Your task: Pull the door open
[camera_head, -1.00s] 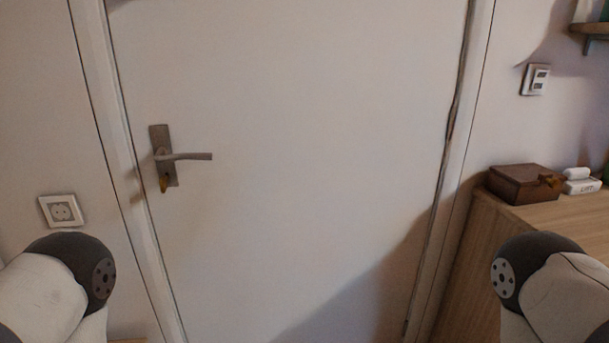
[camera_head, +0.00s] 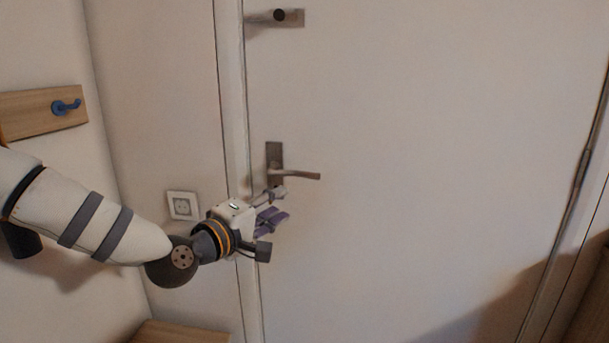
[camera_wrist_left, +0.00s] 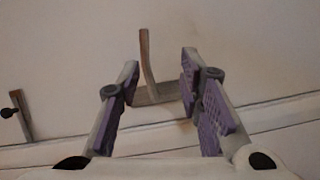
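The white door (camera_head: 420,130) stands shut in its frame in the head view. Its metal lever handle (camera_head: 297,174) points right from an upright plate on the door's left side. My left gripper (camera_head: 277,206) is just below and in front of the handle plate, with its purple-padded fingers spread. In the left wrist view, the lever (camera_wrist_left: 147,58) appears in the gap between the fingers of the open left gripper (camera_wrist_left: 160,72), beyond the fingertips. I see no contact, and the gap in depth is hard to judge. My right gripper is not in view.
A second metal fitting with a dark knob (camera_head: 279,16) is higher on the door. A wall socket (camera_head: 183,205) is left of the frame behind my left arm. A wooden board with a blue hook (camera_head: 66,107) is on the left wall. A wooden surface (camera_head: 180,333) is at the lower left.

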